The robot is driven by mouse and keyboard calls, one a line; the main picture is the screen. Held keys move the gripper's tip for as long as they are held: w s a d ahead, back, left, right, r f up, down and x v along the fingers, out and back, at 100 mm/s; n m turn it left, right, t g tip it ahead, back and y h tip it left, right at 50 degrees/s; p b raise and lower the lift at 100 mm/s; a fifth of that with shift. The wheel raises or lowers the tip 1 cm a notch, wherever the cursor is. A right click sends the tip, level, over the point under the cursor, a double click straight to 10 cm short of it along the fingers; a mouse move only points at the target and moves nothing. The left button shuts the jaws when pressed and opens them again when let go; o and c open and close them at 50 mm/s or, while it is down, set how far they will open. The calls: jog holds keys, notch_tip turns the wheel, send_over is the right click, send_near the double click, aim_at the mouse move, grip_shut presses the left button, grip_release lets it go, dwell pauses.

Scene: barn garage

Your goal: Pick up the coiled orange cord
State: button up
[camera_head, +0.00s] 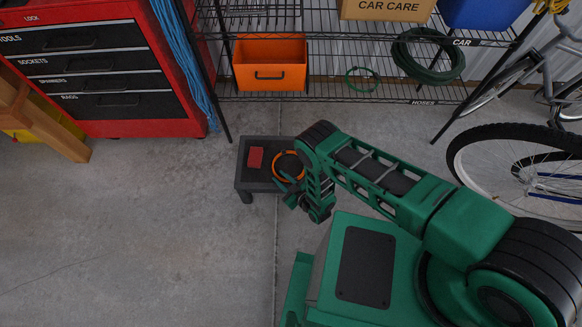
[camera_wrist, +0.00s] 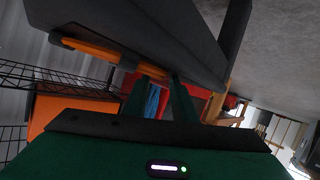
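The coiled orange cord (camera_head: 276,160) lies on a small dark stool (camera_head: 250,180), at the right side of its top. My gripper (camera_head: 290,187) is at the stool's front right edge, close to the coil, and partly covers it in the head view. In the wrist view the cord (camera_wrist: 92,48) is seen edge-on, with a dark band around it, along the stool (camera_wrist: 150,25). My gripper's two green fingers (camera_wrist: 158,84) stand apart with background showing between them. Their tips are near the cord's right end; whether they touch it I cannot tell.
A red block (camera_head: 255,158) lies on the stool left of the coil. Behind stands a wire shelf (camera_head: 330,92) with an orange bin (camera_head: 270,65) and a green hose (camera_head: 428,57). A red tool chest (camera_head: 95,65) is at left, a bicycle wheel (camera_head: 515,165) at right.

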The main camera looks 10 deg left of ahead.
jog(key=shift+f, duration=0.25)
grip_shut()
jog(key=shift+w+d, duration=0.1)
jog(key=shift+d+f, duration=0.1)
jog(key=shift+r, duration=0.5)
jog(key=r, duration=0.2)
jog(key=a+r, duration=0.1)
jog(key=r, duration=0.1)
jog(key=shift+a, duration=0.15)
jog(key=s+a+r, duration=0.5)
jog(key=a+r, duration=0.1)
jog(key=a, duration=0.3)
jog(key=shift+a+r, duration=0.2)
jog(key=shift+a, duration=0.2)
